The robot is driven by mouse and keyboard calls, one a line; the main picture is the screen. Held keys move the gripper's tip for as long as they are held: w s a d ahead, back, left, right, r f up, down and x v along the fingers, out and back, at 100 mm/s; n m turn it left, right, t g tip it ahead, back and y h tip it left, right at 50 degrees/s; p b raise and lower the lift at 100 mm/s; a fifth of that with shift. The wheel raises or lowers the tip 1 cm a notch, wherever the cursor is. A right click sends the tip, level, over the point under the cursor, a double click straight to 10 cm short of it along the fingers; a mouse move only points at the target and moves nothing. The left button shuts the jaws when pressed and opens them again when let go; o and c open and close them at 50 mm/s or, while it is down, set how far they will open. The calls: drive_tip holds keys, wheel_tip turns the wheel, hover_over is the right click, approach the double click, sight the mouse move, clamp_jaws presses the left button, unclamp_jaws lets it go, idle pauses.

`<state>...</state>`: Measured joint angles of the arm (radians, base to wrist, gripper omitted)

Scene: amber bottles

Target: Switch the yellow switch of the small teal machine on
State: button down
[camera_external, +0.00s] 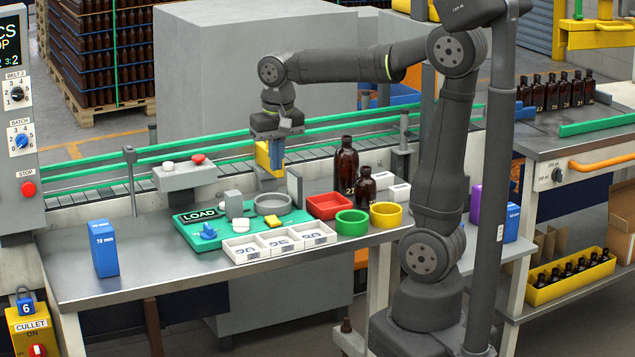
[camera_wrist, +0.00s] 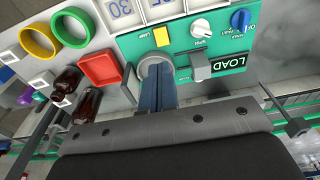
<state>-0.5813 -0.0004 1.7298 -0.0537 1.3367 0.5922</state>
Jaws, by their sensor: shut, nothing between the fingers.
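The small teal machine (camera_external: 296,217) stands on the metal bench and carries a LOAD label. Its yellow switch (camera_external: 271,224) is a small block near the front edge; it also shows in the wrist view (camera_wrist: 161,37). I cannot tell its setting. The machine also has a white knob (camera_wrist: 200,27), a blue knob (camera_external: 208,231), a grey block (camera_external: 233,204) and a round grey dish (camera_external: 271,204). My gripper (camera_external: 270,172) is shut and empty, pointing down above the dish, behind the yellow switch and apart from it. Its blue fingers (camera_wrist: 157,92) partly hide the dish in the wrist view.
White numbered trays (camera_external: 279,241) sit in front of the machine. A red tray (camera_external: 328,206), green ring (camera_external: 352,223), yellow ring (camera_external: 386,215) and two amber bottles (camera_external: 347,168) stand to its right. A blue box (camera_external: 103,248) stands left. A conveyor with green rails runs behind.

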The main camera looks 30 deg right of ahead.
sight(271, 217)
drive_tip(key=shift+s+r, duration=0.1)
drive_tip(key=shift+r, duration=0.65)
drive_tip(key=shift+w+t, duration=0.3)
drive_tip(key=shift+w, duration=0.4)
drive_tip(key=f, duration=0.4)
drive_tip(key=w+f, duration=0.1)
drive_tip(key=f, duration=0.4)
drive_tip(key=w+f, duration=0.1)
drive_tip(key=f, duration=0.4)
drive_tip(key=shift+r, duration=0.1)
